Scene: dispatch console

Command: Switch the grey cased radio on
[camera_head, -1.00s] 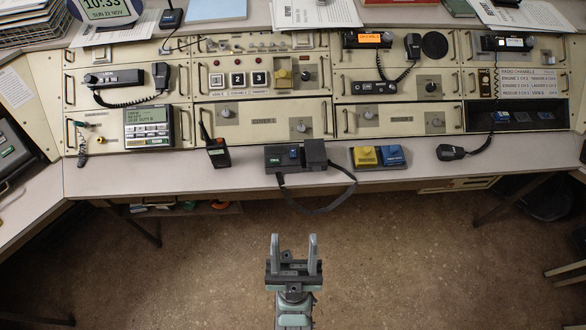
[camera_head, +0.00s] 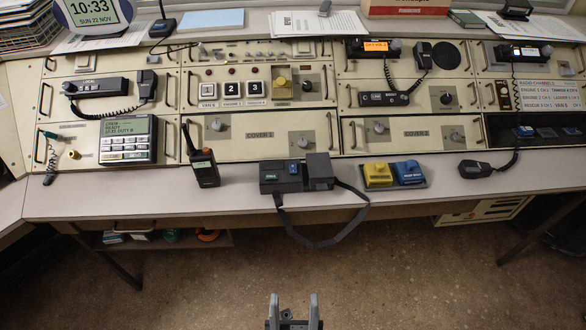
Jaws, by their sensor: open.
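A dark grey box with a black strap (camera_head: 318,243) sits on the front part of the desk and looks like the grey cased radio (camera_head: 318,172). It has a green label (camera_head: 271,177) at its left and a small blue part (camera_head: 292,167) on top. Its strap loops down over the desk's front edge. Whether it is on cannot be told. My gripper (camera_head: 293,298) is open and empty at the bottom of the picture, over the floor and well apart from the desk.
A black handheld radio (camera_head: 204,168) stands left of the box. A yellow block (camera_head: 378,174) and a blue block (camera_head: 408,172) stand to its right. A corded handset (camera_head: 475,169) lies farther right. Console panels rise behind. The floor before the desk is clear.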

